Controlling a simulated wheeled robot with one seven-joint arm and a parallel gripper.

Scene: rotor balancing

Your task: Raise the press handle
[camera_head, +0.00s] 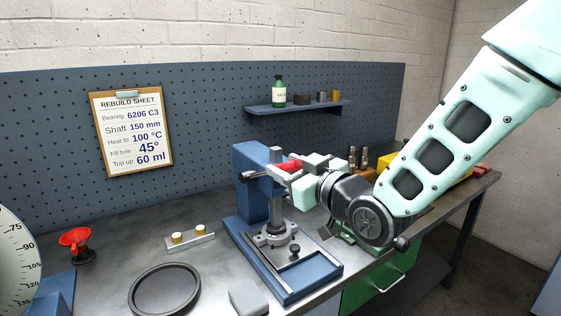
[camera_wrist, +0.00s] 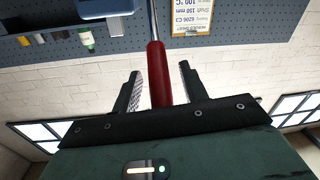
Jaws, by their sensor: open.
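The blue press (camera_head: 257,195) stands on the bench in the head view, its ram above a round metal part on the base. Its red handle grip (camera_head: 290,166) sticks out near the top of the press. My gripper (camera_head: 292,172) is at this grip, coming from the right, and partly hides it. In the wrist view the red handle (camera_wrist: 158,75) runs between the two fingers of my gripper (camera_wrist: 158,85). The fingers are open, with a gap on both sides of the handle. The handle's thin metal rod (camera_wrist: 154,20) continues beyond the fingers.
A black round tray (camera_head: 165,291), a grey block (camera_head: 248,298) and a small holder with pale-topped pieces (camera_head: 190,240) lie on the bench. A red funnel (camera_head: 76,240) stands left. A shelf (camera_head: 297,108) with a green bottle (camera_head: 279,92) hangs behind the press. A rebuild sheet (camera_head: 132,133) hangs on the pegboard.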

